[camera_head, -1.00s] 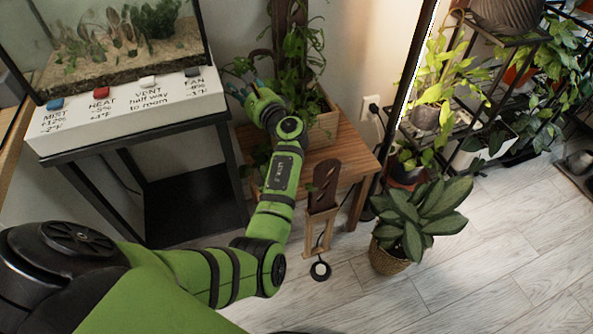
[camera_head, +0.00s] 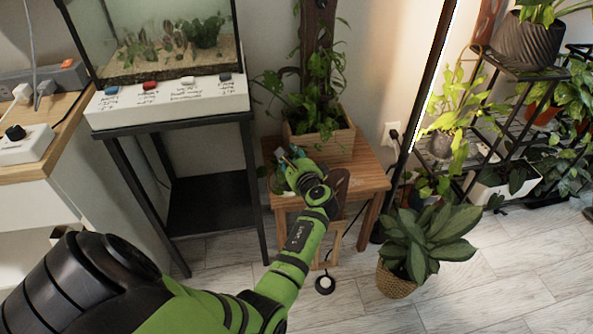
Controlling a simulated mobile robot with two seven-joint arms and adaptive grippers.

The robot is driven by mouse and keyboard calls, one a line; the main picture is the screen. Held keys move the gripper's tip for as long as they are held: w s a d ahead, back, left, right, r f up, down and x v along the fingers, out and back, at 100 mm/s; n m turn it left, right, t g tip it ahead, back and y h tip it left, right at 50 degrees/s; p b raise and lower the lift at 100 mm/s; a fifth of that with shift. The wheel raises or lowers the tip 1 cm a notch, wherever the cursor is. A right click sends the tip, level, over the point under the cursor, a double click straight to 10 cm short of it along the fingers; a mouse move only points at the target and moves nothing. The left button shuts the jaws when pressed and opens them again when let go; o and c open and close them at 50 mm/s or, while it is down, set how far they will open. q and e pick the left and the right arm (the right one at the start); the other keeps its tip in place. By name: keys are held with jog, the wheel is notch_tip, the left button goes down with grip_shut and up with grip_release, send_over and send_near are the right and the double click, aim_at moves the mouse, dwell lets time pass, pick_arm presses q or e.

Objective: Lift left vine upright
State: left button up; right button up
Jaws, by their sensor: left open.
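The left vine (camera_head: 271,84) is a leafy green stem that leans out to the left of the wooden planter box (camera_head: 333,146). A dark upright support board (camera_head: 319,45) rises from the planter with more vines around it. My left gripper (camera_head: 284,160) is open, over the left part of the wooden stool, low in front of the planter and below the leaning vine. I see nothing held in it. Some green leaves show beside the fingers, and the wrist hides part of the stool top. My right gripper is out of view.
The planter stands on a wooden stool (camera_head: 371,178). A glass terrarium (camera_head: 158,38) on a black stand is to the left. A potted plant in a basket (camera_head: 397,281) is on the floor at right, near a dark lamp pole. Plant shelves fill the far right.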

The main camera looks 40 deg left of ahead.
pick_arm(q)
jog(key=shift+s+d+f+h, duration=0.15)
jog(key=shift+s+d+f, duration=0.15)
jog(key=shift+f, duration=0.15)
jog(key=shift+s+d+f+h, duration=0.15)
jog(key=shift+d+f, duration=0.15)
jog(key=shift+f, duration=0.1)
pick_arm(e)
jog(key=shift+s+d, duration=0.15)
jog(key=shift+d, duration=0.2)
